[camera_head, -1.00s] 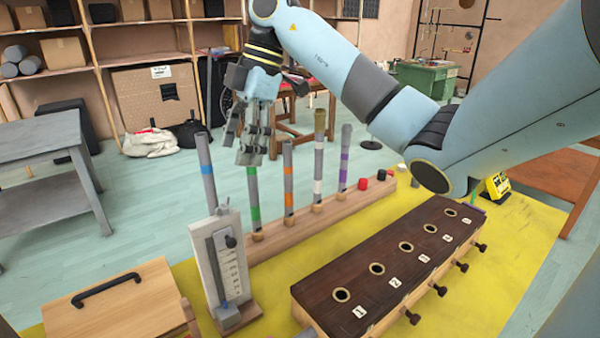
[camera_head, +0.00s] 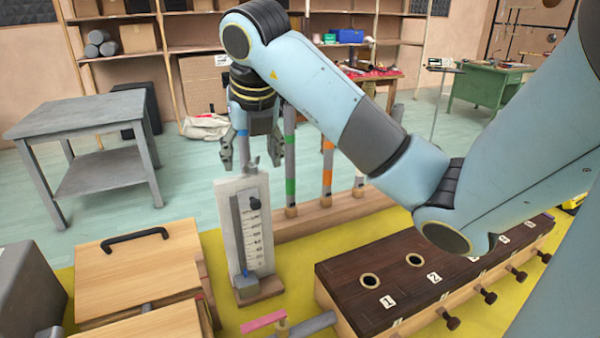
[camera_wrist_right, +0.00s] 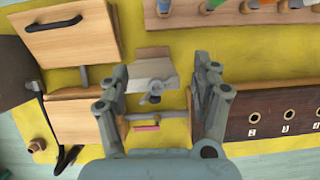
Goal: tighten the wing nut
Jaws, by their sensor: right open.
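My left gripper is not in view.
A dark-topped block with numbered holes (camera_head: 405,262) lies to the right. A wooden rack (camera_head: 315,215) with upright banded tubes stands behind the stand. A wooden case with a black handle (camera_head: 130,268) is to the left. A pink strip (camera_head: 263,322) and grey tube lie in front.

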